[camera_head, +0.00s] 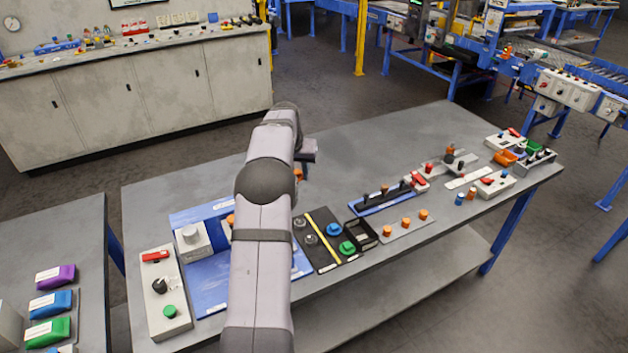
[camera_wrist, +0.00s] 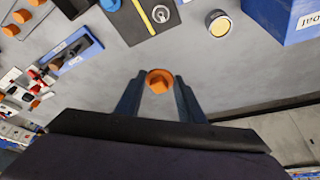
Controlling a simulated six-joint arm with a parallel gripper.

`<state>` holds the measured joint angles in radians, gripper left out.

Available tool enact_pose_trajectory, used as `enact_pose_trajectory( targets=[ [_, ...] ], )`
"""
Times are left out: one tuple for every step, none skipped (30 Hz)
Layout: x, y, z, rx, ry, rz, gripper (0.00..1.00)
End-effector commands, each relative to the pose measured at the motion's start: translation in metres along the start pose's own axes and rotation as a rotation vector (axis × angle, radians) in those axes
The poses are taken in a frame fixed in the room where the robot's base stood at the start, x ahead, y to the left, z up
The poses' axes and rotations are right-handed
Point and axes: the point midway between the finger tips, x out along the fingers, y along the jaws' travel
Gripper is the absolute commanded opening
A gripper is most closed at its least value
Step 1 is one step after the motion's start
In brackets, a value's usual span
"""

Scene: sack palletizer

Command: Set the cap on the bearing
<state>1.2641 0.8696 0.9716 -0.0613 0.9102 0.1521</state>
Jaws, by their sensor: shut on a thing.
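My gripper (camera_wrist: 158,88) is shut on an orange cap (camera_wrist: 158,78), with one finger on each side of it, above the grey table. In the head view a bit of orange (camera_head: 298,174) shows beside my arm, and the fingers are mostly hidden. A round piece with a dark rim and a pale yellow top (camera_wrist: 218,23) stands on the table, apart from the cap and up to its right in the wrist view. It may be the bearing; I cannot tell for sure. My arm hides that area in the head view.
A blue labelled box (camera_wrist: 288,22) is beside the round piece. A black mat (camera_head: 322,262) with a yellow strip holds metal rings and blue and green caps. Several orange caps (camera_head: 406,222) stand on a grey plate to the right. The table's back middle (camera_head: 370,150) is clear.

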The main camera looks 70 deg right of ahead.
Motion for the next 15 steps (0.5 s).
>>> enact_pose_trajectory(
  targets=[
    [-0.015,-0.015,-0.005,-0.022,0.002,-0.009,0.14],
    [-0.021,-0.024,-0.005,-0.034,0.002,-0.015,0.14],
    [-0.028,-0.035,-0.005,-0.051,0.002,-0.021,0.14],
    [-0.034,-0.043,-0.004,-0.064,0.000,-0.027,0.14],
    [-0.040,-0.051,-0.002,-0.078,0.000,-0.032,0.14],
    [-0.047,-0.063,0.001,-0.097,0.000,-0.040,0.14],
    [-0.053,-0.070,0.006,-0.114,-0.002,-0.047,0.14],
    [-0.059,-0.079,0.009,-0.131,-0.001,-0.054,0.14],
    [-0.062,-0.085,0.016,-0.149,-0.003,-0.061,0.14],
    [-0.065,-0.090,0.020,-0.164,-0.003,-0.068,0.14],
    [-0.068,-0.094,0.025,-0.178,-0.003,-0.073,0.14],
    [-0.072,-0.098,0.032,-0.196,-0.003,-0.081,0.14],
    [-0.075,-0.102,0.037,-0.210,-0.003,-0.087,0.14],
    [-0.076,-0.104,0.043,-0.217,-0.004,-0.088,0.14],
    [-0.079,-0.106,0.051,-0.226,-0.003,-0.092,0.14]
  ],
)
